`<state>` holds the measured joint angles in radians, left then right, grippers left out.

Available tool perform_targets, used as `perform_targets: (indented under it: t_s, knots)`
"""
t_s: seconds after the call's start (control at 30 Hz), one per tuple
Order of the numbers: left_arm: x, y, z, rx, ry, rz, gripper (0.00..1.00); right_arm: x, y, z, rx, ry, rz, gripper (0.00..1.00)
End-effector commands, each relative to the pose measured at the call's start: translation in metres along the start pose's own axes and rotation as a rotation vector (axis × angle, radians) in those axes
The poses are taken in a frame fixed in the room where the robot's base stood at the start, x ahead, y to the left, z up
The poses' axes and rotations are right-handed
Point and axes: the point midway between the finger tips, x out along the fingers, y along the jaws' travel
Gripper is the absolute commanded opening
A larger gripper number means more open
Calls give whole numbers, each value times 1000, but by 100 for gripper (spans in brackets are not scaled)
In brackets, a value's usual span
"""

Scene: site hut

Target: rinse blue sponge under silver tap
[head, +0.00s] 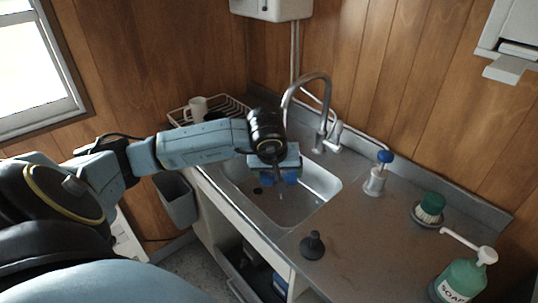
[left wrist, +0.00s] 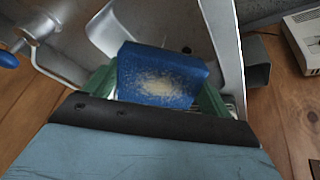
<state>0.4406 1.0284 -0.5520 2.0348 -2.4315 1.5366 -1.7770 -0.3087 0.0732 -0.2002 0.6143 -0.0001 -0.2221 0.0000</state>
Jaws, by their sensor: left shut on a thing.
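The blue sponge (left wrist: 160,78) fills the middle of the left wrist view, with a pale speckled patch on its face. My left gripper (left wrist: 158,88) is shut on it, a green finger on each side. In the head view the left gripper (head: 277,178) is over the sink basin (head: 318,182), with blue parts of the sponge (head: 291,178) showing below it. The silver tap (head: 323,115) stands behind the basin, its spout curving over toward the gripper. Whether water runs is hard to tell. My right gripper is in neither view.
A dish rack (head: 232,107) with a white mug (head: 197,108) stands behind my left arm. To the right are a blue-topped dispenser (head: 376,178), a green brush (head: 430,207) and a green soap bottle (head: 460,280). A black plunger-like stopper (head: 312,246) lies near the front edge.

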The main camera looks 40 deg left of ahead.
Motion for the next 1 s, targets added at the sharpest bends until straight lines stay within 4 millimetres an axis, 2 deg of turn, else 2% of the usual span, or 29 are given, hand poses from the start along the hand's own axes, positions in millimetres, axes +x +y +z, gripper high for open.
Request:
perform_targets:
  t_s: [0.1, 0.23, 0.47, 1.0]
  knots:
    - [-3, -17, -12, -45, 39, -15, 61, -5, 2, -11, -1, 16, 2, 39]
    - [-3, -22, -19, -67, 59, -18, 61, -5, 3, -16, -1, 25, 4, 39]
    - [6, -21, -31, -71, 60, -18, 61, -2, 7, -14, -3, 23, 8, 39]
    - [39, -12, -73, -70, 59, -17, 61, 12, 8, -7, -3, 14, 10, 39]
